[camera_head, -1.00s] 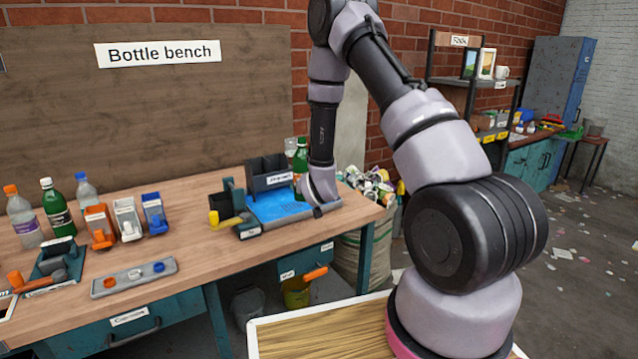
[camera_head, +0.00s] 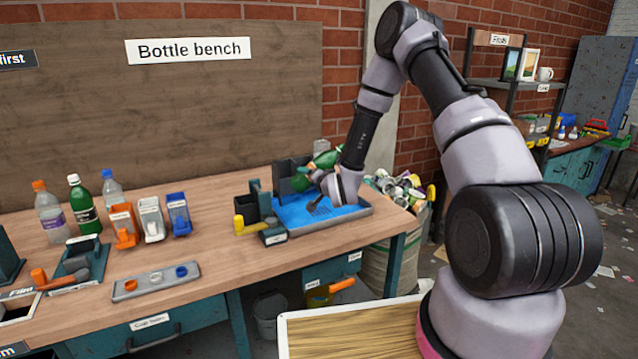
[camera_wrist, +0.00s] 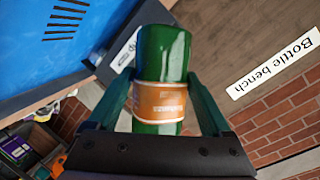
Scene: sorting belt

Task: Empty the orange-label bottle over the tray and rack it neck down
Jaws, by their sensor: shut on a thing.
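My gripper (camera_head: 316,177) is shut on the green bottle (camera_head: 328,159), which lies tilted over the blue tray (camera_head: 352,212). In the wrist view the green bottle (camera_wrist: 162,55) sits between both fingers (camera_wrist: 160,98), with its orange label (camera_wrist: 158,101) at the grip. One rounded end points away from my wrist camera; the other end is hidden behind the gripper body. The blue tray also shows at the upper left of the wrist view (camera_wrist: 45,55). In the head view my wrist partly covers the bottle. I cannot tell whether liquid is running out.
A dark upright holder (camera_head: 284,171) stands at the tray's back left, with a yellow-handled item (camera_head: 240,224) at its left. Several bottles (camera_head: 83,204) and small coloured bins (camera_head: 150,218) stand farther left. A cap strip (camera_head: 156,281) lies at the front. A full sack (camera_head: 393,235) stands right of the bench.

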